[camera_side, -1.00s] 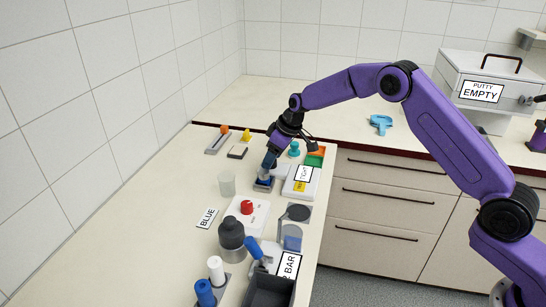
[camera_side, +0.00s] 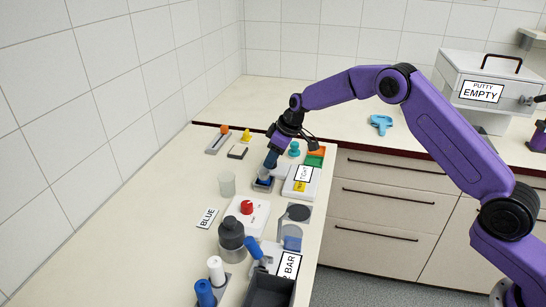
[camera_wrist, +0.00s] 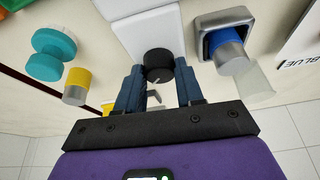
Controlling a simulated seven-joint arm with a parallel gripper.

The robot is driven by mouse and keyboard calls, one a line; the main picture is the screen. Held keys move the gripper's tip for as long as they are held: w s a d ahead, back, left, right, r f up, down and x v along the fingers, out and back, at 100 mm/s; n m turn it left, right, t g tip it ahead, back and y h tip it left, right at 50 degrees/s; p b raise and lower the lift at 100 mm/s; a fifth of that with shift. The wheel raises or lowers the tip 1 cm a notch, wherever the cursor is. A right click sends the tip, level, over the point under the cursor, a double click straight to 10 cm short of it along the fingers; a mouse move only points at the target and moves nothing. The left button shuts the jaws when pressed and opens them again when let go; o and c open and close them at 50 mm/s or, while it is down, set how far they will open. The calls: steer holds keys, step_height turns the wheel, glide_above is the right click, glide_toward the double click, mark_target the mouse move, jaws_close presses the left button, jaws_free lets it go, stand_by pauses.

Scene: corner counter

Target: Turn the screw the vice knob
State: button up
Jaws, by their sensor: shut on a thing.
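The black vice knob (camera_wrist: 158,64) sticks out from the end of a white block (camera_wrist: 146,28) in the wrist view. My gripper (camera_wrist: 159,72) has one finger on each side of the knob and is shut on it. In the side view my gripper (camera_side: 270,163) reaches down at the left end of the white block (camera_side: 301,180), which carries a "TIGHT" label and a yellow tag. The knob is hidden there by my fingers. A blue piece with a metal cylinder (camera_wrist: 230,52) sits in a grey-edged holder beside the knob, apart from my fingers.
A teal spool-shaped piece (camera_wrist: 54,54) and a yellow-and-grey cylinder (camera_wrist: 76,86) stand on the other side. The counter's left side is mostly clear.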

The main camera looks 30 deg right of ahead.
steer(key=n+g, duration=0.1)
steer(key=n, duration=0.2)
steer(key=n+g+y, duration=0.1)
steer(key=n, duration=0.1)
steer(key=shift+w+d+n, duration=0.15)
steer(key=shift+n, duration=0.25)
steer(key=n, duration=0.2)
steer(key=n+g, duration=0.1)
steer(key=n, duration=0.1)
steer(key=shift+w+g, duration=0.1)
steer(key=shift+g, duration=0.2)
steer(key=shift+n+g, duration=0.3)
steer(key=shift+n, duration=0.5)
steer(key=o, duration=1)
steer(key=shift+o, duration=0.2)
